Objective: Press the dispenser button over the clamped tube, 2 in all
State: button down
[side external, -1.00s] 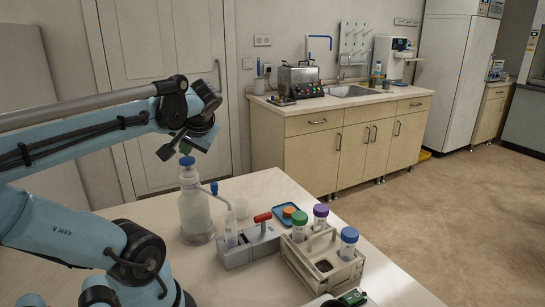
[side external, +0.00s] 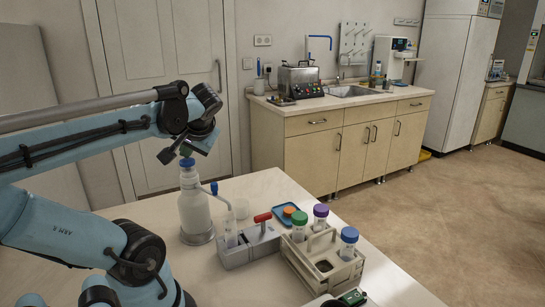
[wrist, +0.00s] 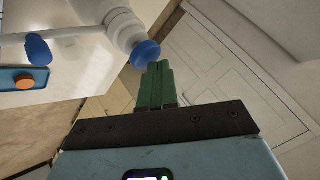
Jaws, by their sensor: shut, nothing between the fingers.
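The dispenser bottle (side external: 195,212) is white with a blue button (side external: 187,162) on top and a side spout with a blue tip (side external: 214,188). The clear tube (side external: 231,231) stands upright in the grey clamp (side external: 250,246) with a red handle (side external: 262,217), below the spout. My gripper (side external: 187,153) is shut and empty, just above the button. In the wrist view its green fingers (wrist: 158,68) are together beside the blue button (wrist: 145,54); I cannot tell whether they touch it. The liquid level in the tube is too small to tell.
A cream rack (side external: 328,265) holds tubes with green, purple and blue caps. A blue tray (side external: 290,214) with an orange cap lies behind it. A small white cup (side external: 240,208) stands behind the clamp. The table's left front is partly hidden by my arm.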

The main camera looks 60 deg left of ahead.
aim_at(189, 161)
jog(key=shift+f, duration=0.45)
dwell(0.3)
jog(key=shift+r, duration=1.25)
jog(key=shift+r, duration=2.5)
dwell(0.6)
notch_tip(189, 161, up, 4)
jog(key=shift+f, duration=0.1)
jog(key=shift+f, duration=0.1)
dwell(0.3)
